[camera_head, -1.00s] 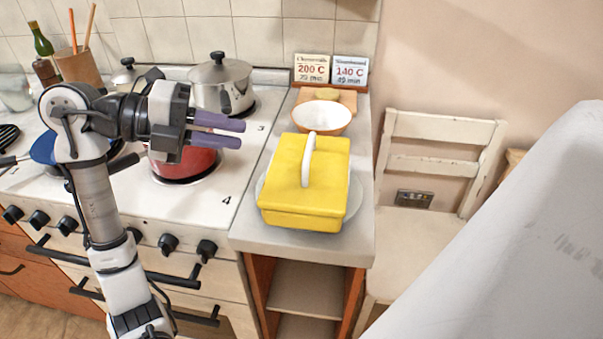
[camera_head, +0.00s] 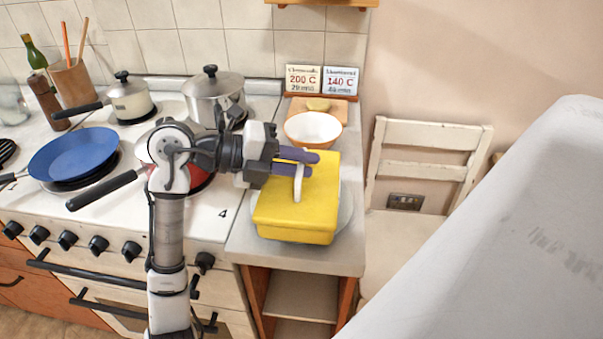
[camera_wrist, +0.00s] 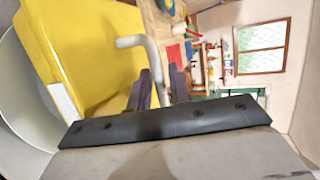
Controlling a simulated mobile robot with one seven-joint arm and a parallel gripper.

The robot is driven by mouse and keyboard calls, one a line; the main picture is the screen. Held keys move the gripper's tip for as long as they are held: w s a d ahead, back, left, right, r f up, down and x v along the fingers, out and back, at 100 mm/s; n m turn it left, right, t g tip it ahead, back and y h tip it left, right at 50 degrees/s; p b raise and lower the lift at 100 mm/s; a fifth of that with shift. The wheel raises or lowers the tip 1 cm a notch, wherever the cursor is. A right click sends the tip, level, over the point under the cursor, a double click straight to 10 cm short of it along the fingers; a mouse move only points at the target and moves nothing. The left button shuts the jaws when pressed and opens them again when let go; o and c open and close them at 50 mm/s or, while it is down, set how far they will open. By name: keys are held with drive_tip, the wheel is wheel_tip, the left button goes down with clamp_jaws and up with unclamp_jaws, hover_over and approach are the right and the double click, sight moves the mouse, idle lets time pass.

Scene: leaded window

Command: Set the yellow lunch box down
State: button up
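The yellow lunch box (camera_head: 297,215) sits on a round pale plate (camera_head: 346,214) on the counter right of the stove. Its white handle (camera_head: 298,186) stands upright. My gripper (camera_head: 302,163) is over the lid at the handle, its purple fingers pointing right. In the wrist view, the fingers (camera_wrist: 158,88) stand apart on either side of the handle (camera_wrist: 153,66), with no clear grip on it. The lunch box (camera_wrist: 85,50) fills the upper left there. My fingers hide the handle's upper part in the head view.
A white-and-orange bowl (camera_head: 313,129) stands behind the box, before two recipe cards (camera_head: 322,80). Pots, a blue pan (camera_head: 73,155) and a red pot (camera_head: 197,180) are on the stove. A white chair (camera_head: 425,160) stands right. The counter's front strip (camera_head: 290,257) is clear.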

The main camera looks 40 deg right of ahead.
drive_tip(key=shift+d+f, duration=0.1)
drive_tip(key=shift+d, duration=0.05)
clamp_jaws()
idle(0.4)
